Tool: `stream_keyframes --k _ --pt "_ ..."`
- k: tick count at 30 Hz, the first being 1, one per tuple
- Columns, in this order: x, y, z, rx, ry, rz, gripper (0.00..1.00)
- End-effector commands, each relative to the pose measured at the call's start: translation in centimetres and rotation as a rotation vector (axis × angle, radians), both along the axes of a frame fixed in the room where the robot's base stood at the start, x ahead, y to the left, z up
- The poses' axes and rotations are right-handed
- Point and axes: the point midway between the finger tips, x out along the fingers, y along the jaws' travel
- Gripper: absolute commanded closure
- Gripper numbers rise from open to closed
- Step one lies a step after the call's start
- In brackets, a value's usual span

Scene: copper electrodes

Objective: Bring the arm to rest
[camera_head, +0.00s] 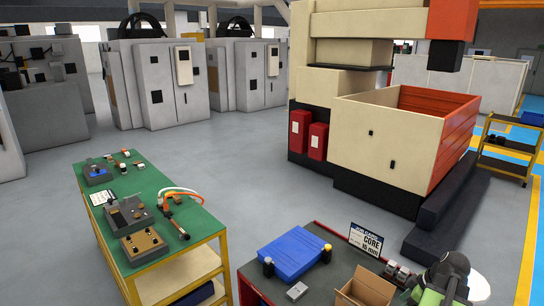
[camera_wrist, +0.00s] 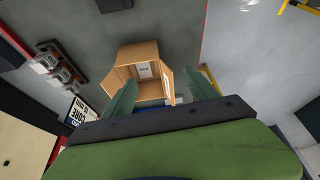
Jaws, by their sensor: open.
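My gripper (camera_wrist: 160,78) shows in the wrist view with its two green fingers apart and nothing held between them. An open cardboard box (camera_wrist: 138,56) with a white label inside lies beyond the fingertips. It looks apart from them, though the fingers overlap its lower edge in the picture. In the head view my green and black arm (camera_head: 446,280) is folded at the lower right, beside the same box (camera_head: 368,288). The fingertips cannot be made out there.
The dark workbench (camera_head: 335,244) holds a blue case (camera_head: 294,252), a sign (camera_head: 366,240) and small parts. A green-topped bench (camera_head: 167,190) with tools and cables stands left. A large machine (camera_head: 385,130) stands behind, and a yellow cart (camera_head: 505,150) at right. Grey floor between is clear.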

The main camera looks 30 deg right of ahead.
Motion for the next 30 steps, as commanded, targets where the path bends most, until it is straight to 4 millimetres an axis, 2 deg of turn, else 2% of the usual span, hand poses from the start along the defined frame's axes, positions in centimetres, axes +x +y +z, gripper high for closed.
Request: stream_keyframes --k 5,8,11,14,17,21,24,27,30 --pt "4.1 3.0 -1.0 0.001 0.0 0.091 0.33" --pt "7.0 5.4 -1.6 0.001 0.0 0.158 0.33" --pt "10.1 8.6 -2.4 -0.002 0.004 0.24 0.33" --pt "13.6 13.0 -3.5 -0.008 0.014 0.345 0.33" --pt "17.4 19.4 -5.0 -0.017 0.035 0.472 0.33" --pt "21.4 29.7 -7.3 -0.028 0.101 0.581 0.33" --pt "22.6 36.1 -8.5 -0.04 0.156 0.594 0.33" --pt "23.0 41.2 -9.6 -0.056 0.207 0.568 0.33" --pt "22.9 45.4 -10.5 -0.076 0.256 0.505 0.33"
